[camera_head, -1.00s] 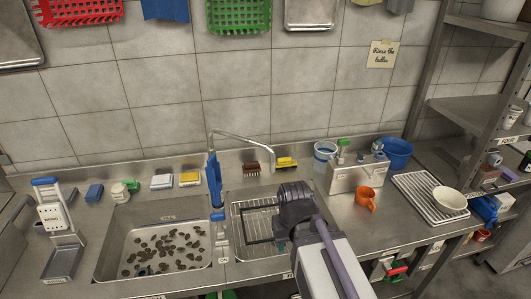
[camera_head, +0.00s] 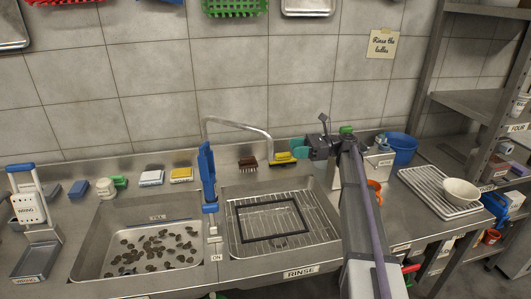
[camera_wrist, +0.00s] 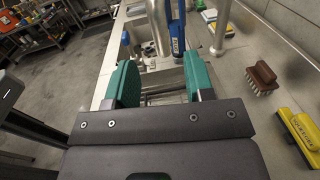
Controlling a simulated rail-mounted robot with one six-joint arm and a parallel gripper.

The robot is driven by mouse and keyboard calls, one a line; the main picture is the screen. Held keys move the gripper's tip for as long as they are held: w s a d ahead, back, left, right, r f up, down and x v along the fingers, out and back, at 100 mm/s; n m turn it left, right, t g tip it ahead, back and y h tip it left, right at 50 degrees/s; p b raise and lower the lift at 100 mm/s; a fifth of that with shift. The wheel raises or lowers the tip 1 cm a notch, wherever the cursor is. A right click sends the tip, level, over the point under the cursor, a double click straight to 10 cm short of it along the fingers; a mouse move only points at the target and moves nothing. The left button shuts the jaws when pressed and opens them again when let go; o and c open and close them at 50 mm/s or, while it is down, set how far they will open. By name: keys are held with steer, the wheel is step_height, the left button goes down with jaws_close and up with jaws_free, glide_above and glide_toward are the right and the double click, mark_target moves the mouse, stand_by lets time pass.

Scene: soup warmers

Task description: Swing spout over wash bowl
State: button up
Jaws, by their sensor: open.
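The spout (camera_head: 240,124) is a thin grey pipe. It arches right from the tap beside a blue upright handle (camera_head: 207,172), and its tip bends down near the back of the right basin. The left basin (camera_head: 92,232), with dark bulbs (camera_head: 150,250) in it, appears to be the wash bowl. My gripper (camera_head: 296,148) points left, just right of the spout's tip. In the wrist view its green fingers (camera_wrist: 162,82) are apart with nothing held between them. Grey pipes (camera_wrist: 222,30) and the blue handle (camera_wrist: 178,30) show beyond the fingertips.
The right basin (camera_head: 228,215) holds a wire rack and a black square frame. A blue bucket (camera_head: 402,148) and drying rack (camera_head: 430,190) stand right.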

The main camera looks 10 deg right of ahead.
steer(key=a, duration=1)
steer(key=shift+w+a, duration=0.35)
steer(key=shift+a, duration=0.05)
jaws_close()
